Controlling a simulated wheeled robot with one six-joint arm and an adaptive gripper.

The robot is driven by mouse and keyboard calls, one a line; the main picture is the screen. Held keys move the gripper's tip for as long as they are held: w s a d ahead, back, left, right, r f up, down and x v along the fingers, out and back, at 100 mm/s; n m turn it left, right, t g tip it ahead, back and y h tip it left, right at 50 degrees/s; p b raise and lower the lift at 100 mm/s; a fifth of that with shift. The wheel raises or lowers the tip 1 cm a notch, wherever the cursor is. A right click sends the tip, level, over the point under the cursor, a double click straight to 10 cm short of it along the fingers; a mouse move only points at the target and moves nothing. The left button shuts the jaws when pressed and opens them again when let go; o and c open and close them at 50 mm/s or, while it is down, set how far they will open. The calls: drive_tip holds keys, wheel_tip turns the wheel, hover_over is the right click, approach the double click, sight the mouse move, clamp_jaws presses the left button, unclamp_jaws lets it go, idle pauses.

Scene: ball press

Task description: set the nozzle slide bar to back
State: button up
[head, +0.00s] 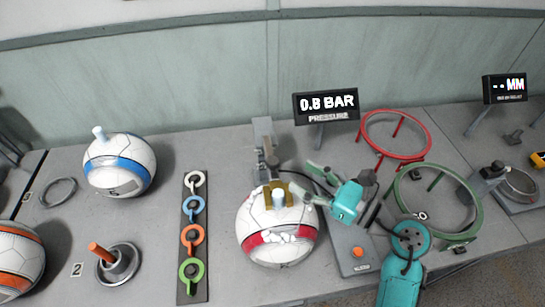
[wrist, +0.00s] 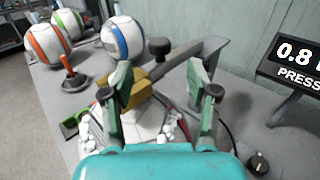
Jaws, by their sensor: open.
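The ball press holds a white ball with a red panel (head: 262,238). A brass-coloured block (head: 275,193) sits on top of the ball; it also shows in the wrist view (wrist: 122,88). A grey bar (head: 262,132) stands behind the ball, and in the wrist view the bar (wrist: 205,55) runs back to the right with a dark knob (wrist: 159,47) near it. I cannot tell for sure which part is the nozzle slide bar. My gripper (head: 302,181) is open and empty, just right of the block. In the wrist view its fingers (wrist: 161,85) are spread either side of the bar's near end.
A 0.8 BAR display (head: 326,105) stands behind on the right. A red ring (head: 427,142) and a green ring (head: 398,184) stand right of my gripper. A box with an orange button (head: 357,252) is near the front. A strip of coloured ring tags (head: 188,282) lies left.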

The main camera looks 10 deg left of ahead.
sight(273, 159)
drive_tip(key=x, duration=0.9)
drive_tip(key=shift+a, duration=0.1)
clamp_jaws()
